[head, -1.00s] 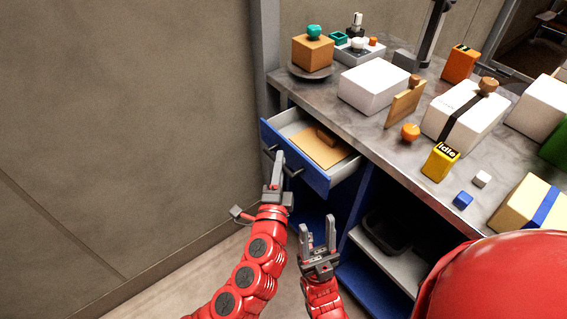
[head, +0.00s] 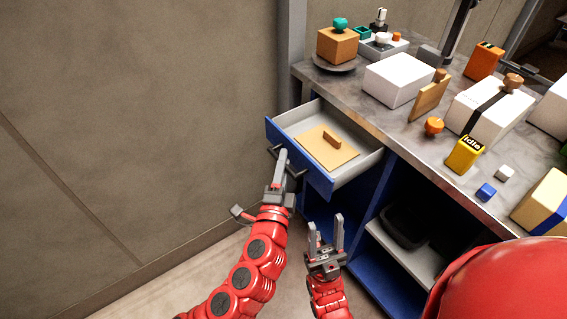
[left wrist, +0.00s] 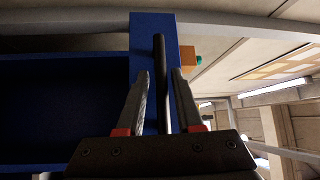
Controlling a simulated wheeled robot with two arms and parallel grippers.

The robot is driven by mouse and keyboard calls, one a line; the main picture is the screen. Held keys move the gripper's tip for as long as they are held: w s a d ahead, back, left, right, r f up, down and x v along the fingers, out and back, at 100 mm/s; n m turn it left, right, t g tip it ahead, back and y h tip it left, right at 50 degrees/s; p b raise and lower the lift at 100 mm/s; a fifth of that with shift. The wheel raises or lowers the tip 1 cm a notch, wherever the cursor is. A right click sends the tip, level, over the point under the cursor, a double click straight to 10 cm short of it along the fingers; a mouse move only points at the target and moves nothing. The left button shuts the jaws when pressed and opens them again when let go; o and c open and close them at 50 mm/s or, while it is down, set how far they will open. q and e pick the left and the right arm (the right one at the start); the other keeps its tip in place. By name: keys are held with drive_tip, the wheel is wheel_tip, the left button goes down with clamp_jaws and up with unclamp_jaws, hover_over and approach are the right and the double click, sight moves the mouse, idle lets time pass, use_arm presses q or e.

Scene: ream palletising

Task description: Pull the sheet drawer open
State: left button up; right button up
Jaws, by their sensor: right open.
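The sheet drawer (head: 308,158) has a blue front and grey sides. It stands well out from under the left end of the counter. Inside lies a tan sheet-like board (head: 318,162) with a brown grip block (head: 332,140) on it. My left gripper (head: 282,157) is at the dark bar handle on the drawer front.
The grey counter (head: 400,135) carries white reams, a yellow "idle" block (head: 465,155), an orange knob (head: 433,126) and small cubes. Below it is an open shelf (head: 405,250) with a dark tray. A wall stands left; floor in front of the drawer is clear.

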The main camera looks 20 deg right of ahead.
use_arm(q)
drive_tip(key=shift+o, duration=0.6)
drive_tip(key=p+v, duration=0.2)
drive_tip(key=v, duration=1.5)
drive_tip(key=shift+s, duration=0.25)
